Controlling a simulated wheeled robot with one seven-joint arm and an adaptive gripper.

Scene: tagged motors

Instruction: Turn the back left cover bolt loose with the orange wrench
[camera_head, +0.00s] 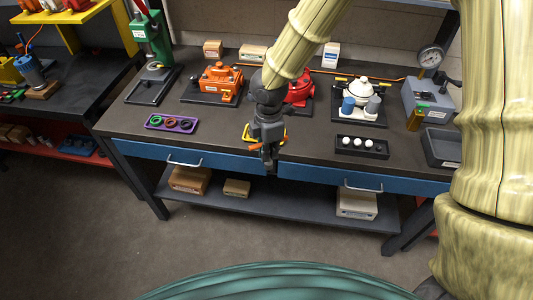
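My gripper (269,160) points down in the middle of the picture, over the front edge of the workbench. An orange motor (220,80) stands on a dark plate at the back left of the bench. A red motor (301,90) is partly hidden behind my arm. A white-topped motor (362,90) stands to the right. Individual cover bolts are too small to make out.
A purple tray (155,121) with rings lies left on the workbench (205,118). A black tray with white balls (340,147) lies right of the gripper. A yellow-orange item (247,133) is beside the gripper. A green press (147,35) and a gauge box (428,95) stand at the sides.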

